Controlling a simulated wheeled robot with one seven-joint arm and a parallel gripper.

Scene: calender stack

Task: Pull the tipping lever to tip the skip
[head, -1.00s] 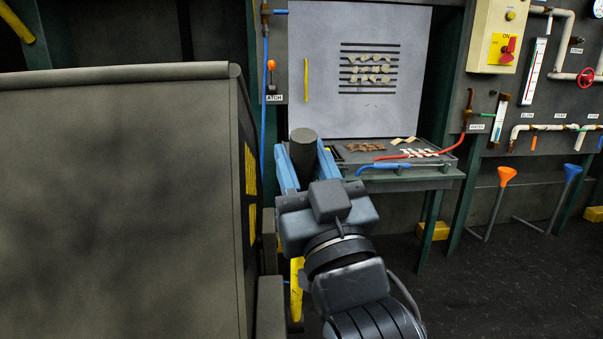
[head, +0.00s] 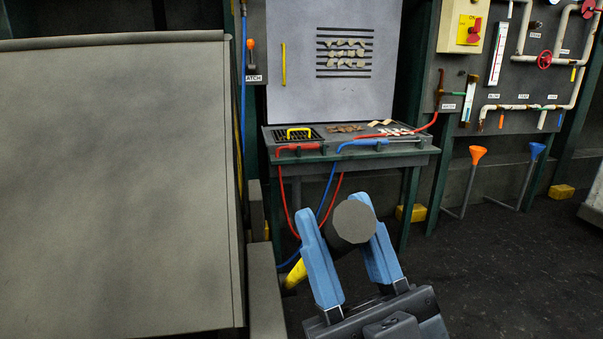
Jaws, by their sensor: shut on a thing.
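The tipping lever is a yellow bar (head: 295,273) with a dark round grip (head: 350,222) at its end. My gripper (head: 350,232) is shut on the dark grip, with one blue finger on each side of it. The bar shows only in part, behind the left finger. The large grey skip (head: 115,185) fills the left side of the view, its broad face turned toward me. The inside of the skip is not visible.
A bench (head: 425,158) with red and blue hand tools stands behind the lever. A grey panel (head: 300,70) rises above it. Pipes, a red valve wheel (head: 545,59) and two funnels line the right wall. The dark floor (head: 470,270) at right is clear.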

